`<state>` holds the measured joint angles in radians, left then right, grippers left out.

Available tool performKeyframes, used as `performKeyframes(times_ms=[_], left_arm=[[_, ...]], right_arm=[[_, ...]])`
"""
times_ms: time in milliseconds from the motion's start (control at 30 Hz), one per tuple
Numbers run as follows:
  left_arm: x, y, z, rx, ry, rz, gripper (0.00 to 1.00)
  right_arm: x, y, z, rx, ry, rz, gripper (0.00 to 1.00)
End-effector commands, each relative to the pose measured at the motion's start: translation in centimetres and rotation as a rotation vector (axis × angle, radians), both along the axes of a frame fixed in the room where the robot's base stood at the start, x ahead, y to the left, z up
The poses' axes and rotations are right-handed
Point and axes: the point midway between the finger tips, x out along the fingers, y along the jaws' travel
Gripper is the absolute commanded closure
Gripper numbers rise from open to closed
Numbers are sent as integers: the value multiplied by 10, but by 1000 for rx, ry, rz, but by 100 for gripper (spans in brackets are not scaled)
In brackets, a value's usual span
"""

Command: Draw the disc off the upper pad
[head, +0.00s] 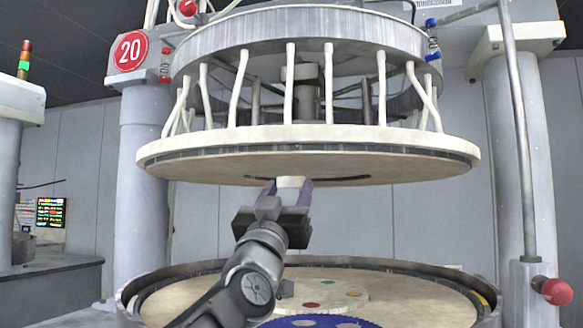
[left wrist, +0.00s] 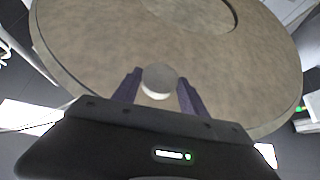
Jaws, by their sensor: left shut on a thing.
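The upper pad (head: 400,166) is the tan underside of the large round platen that hangs in the middle of the head view. It also fills much of the left wrist view (left wrist: 225,70). The disc (head: 291,183) is small, pale and round, just under the pad's front part. In the left wrist view the disc (left wrist: 159,80) sits between my two purple fingers. My left gripper (head: 289,190) points up from below and is shut on the disc. Whether the disc still touches the pad I cannot tell. My right gripper is not in view.
Below is the lower platen (head: 400,298) inside a raised rim, with a pale round plate (head: 318,300) bearing coloured spots and a blue toothed carrier (head: 315,321). Grey columns (head: 146,200) stand at both sides. A red knob (head: 556,291) is at right. Open space lies between the platens.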

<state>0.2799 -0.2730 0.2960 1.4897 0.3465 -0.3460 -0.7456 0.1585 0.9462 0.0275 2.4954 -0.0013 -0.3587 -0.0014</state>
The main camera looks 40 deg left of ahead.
Motion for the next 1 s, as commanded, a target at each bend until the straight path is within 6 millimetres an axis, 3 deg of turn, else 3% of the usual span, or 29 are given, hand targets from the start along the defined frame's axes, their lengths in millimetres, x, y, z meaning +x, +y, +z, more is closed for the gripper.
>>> performKeyframes(times_ms=[433,1000], left_arm=[[-5,-2,-1,1,-1,1,92],[-50,-17,-11,1,-3,1,92]], right_arm=[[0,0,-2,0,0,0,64],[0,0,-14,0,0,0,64]])
